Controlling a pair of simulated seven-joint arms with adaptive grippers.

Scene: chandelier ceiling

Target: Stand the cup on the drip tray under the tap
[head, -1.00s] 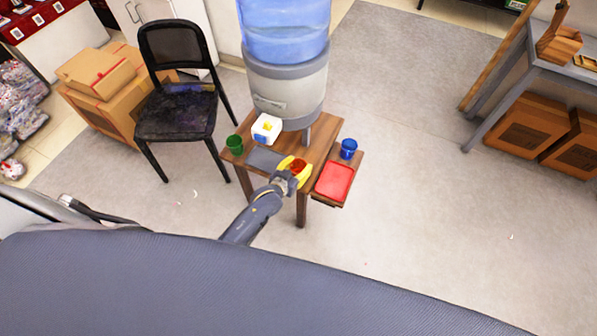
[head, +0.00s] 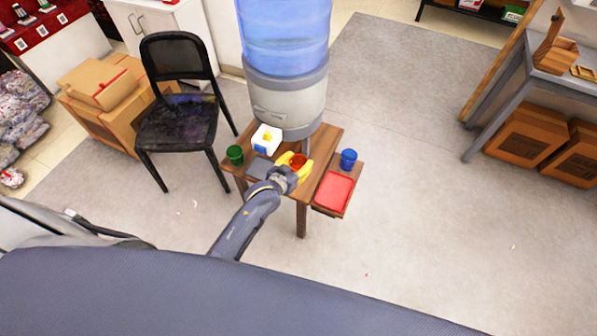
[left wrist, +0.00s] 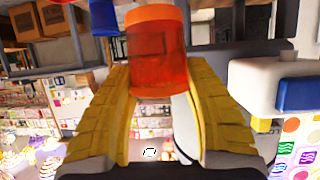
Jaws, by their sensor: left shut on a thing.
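A translucent orange-red cup (left wrist: 157,50) is between the yellow fingers of my left gripper (head: 297,166). The gripper is shut on it. In the head view the cup (head: 298,160) shows as a red spot between the fingers, over the small wooden table and in front of the water dispenser (head: 286,100). A flat dark grey plate (head: 259,168), perhaps the drip tray, lies on the table left of the gripper, partly behind my arm. The tap is hard to make out in the head view. A pale grey part with a blue piece (left wrist: 298,94) shows right of the cup in the wrist view.
A blue cup (head: 348,159) and a red tray (head: 334,191) are on the lower side shelf (head: 317,207). A black chair (head: 178,110) stands at the left.

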